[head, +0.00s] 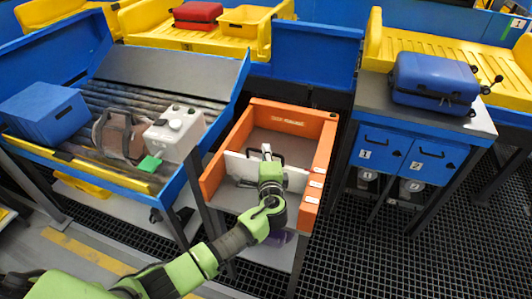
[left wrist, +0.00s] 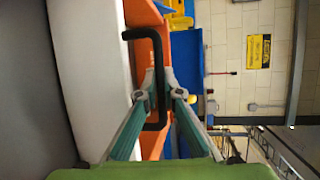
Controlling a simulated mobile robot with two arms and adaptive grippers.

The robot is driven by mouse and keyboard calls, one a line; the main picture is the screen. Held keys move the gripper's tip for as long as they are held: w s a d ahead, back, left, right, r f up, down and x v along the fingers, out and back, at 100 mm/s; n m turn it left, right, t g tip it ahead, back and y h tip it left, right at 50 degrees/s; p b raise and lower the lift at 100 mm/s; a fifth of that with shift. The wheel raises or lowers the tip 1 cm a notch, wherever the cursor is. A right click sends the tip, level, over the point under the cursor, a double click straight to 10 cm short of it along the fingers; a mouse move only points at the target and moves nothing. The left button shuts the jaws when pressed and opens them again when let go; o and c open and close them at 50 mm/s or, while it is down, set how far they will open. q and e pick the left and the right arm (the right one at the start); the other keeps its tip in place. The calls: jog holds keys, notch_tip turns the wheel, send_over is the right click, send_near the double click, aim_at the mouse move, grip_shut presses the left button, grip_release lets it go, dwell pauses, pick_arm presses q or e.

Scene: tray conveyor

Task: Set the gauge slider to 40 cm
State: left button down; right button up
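The gauge is an orange open-topped box (head: 208,183) with small white labels along its right wall; their figures are too small to read. The slider is a white upright panel (head: 240,168) across the box, about midway along it. It also shows in the left wrist view (left wrist: 95,70). A black handle (left wrist: 158,50) stands out from the panel. My left gripper (head: 267,152) is at the handle. In the left wrist view its two fingers (left wrist: 160,88) lie on either side of the bar, close against it. My right gripper is in neither view.
Left of the box, a roller conveyor (head: 215,103) carries a blue crate (head: 45,112), a brown bag (head: 118,135) and a white canister (head: 175,132). On the right, a blue suitcase (head: 433,78) lies on a cabinet (head: 383,155). Dark floor grating lies between.

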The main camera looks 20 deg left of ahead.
pick_arm(q)
jog(key=s+p, duration=0.2)
jog(key=s, duration=1)
jog(key=shift+s+a+f, duration=0.15)
jog(key=shift+a+f, duration=0.05)
jog(key=shift+f, duration=0.05)
jog(key=c, duration=2.2)
grip_release()
jog(key=shift+s, duration=0.1)
jog(key=shift+o, duration=0.2)
jog(key=v, duration=1.2)
jog(key=shift+r, duration=0.25)
jog(key=shift+s, duration=0.1)
